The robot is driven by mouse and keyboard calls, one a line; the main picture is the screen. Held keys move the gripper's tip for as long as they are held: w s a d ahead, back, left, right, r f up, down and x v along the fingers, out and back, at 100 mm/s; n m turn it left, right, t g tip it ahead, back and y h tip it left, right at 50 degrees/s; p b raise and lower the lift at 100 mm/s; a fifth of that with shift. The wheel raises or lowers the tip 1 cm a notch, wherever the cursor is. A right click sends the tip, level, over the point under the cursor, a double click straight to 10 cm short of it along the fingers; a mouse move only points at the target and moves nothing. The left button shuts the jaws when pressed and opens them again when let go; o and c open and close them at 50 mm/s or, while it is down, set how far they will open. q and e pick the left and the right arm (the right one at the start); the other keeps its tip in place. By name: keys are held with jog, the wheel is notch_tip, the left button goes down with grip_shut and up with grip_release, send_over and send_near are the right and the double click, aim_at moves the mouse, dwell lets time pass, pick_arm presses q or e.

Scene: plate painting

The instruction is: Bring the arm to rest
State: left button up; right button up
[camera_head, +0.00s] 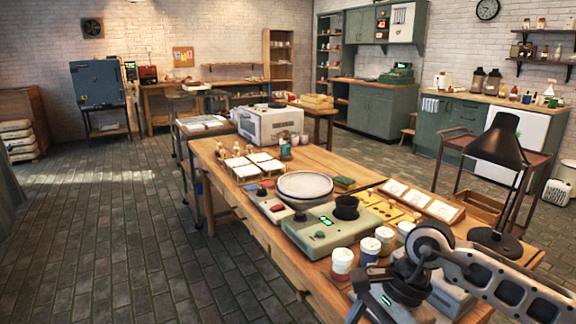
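My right arm (500,285) comes in from the lower right and reaches over the near end of the wooden worktable. Its dark end, with the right gripper (378,306), is low at the bottom edge of the picture, beside the paint jars. The fingers are partly cut off and dark, so I cannot tell if they are open or shut. I see nothing clearly held there. My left gripper is not in view.
Jars with white, blue and red labels (342,262) stand close to my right gripper. A black desk lamp (497,150) rises behind my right arm. The floor at left (110,230) is clear.

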jog(key=s+a+r+m+y, duration=0.3)
jog(key=s+a+m+y, duration=0.15)
jog(key=a+y, duration=0.3)
jog(key=s+a+r+m+y, duration=0.3)
jog(key=a+m+y, duration=0.3)
jog(key=a, duration=0.2)
jog(key=w+d+f+m+t+h, duration=0.4)
jog(key=m+t, duration=0.5)
jog(key=m, duration=0.8)
jog(key=w+d+f+m+t+h, duration=0.1)
jog(key=d+f+m+t+h, duration=0.2)
jog(key=d+m+t+h, duration=0.95)
jog(key=s+f+m+g+y, duration=0.1)
jog(key=s+f+m+g, duration=0.8)
jog(key=f+m, duration=0.6)
jog(key=shift+s+d+m+y, duration=0.25)
jog(key=shift+s+m+y, duration=0.15)
jog(key=shift+s+m, duration=0.4)
jog(key=shift+g, duration=0.25)
